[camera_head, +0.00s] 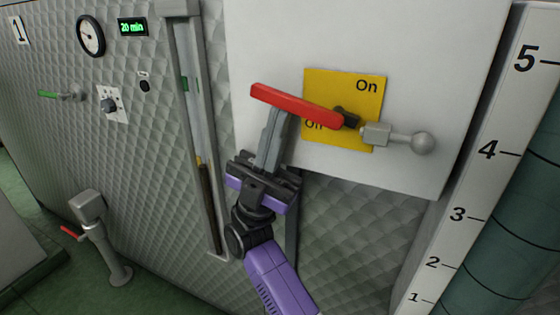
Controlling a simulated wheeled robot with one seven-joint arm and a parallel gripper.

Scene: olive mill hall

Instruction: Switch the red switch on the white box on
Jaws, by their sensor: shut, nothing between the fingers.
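The white box (270,50) fills the upper middle of the view, with a yellow plate (340,84) on its face. The plate reads "On" at upper right and "Off" at lower left, the latter partly covered by the handle. The red switch (295,106) is a lever handle pointing left and slightly up from a dark pivot (347,118), beside "Off". A grey arm with a ball end (420,143) sticks out to the right of the pivot. My gripper (279,114) is shut and empty; its fingertips meet the handle's lower edge in the picture. I cannot tell whether they touch.
A vertical sight tube (193,100) runs down the quilted metal wall at left. Further left are a dial (91,36), a green "20 min" display (132,27), a knob (108,105) and a green lever (48,94). A post with a red lever (100,232) stands lower left. A numbered scale (490,150) is at right.

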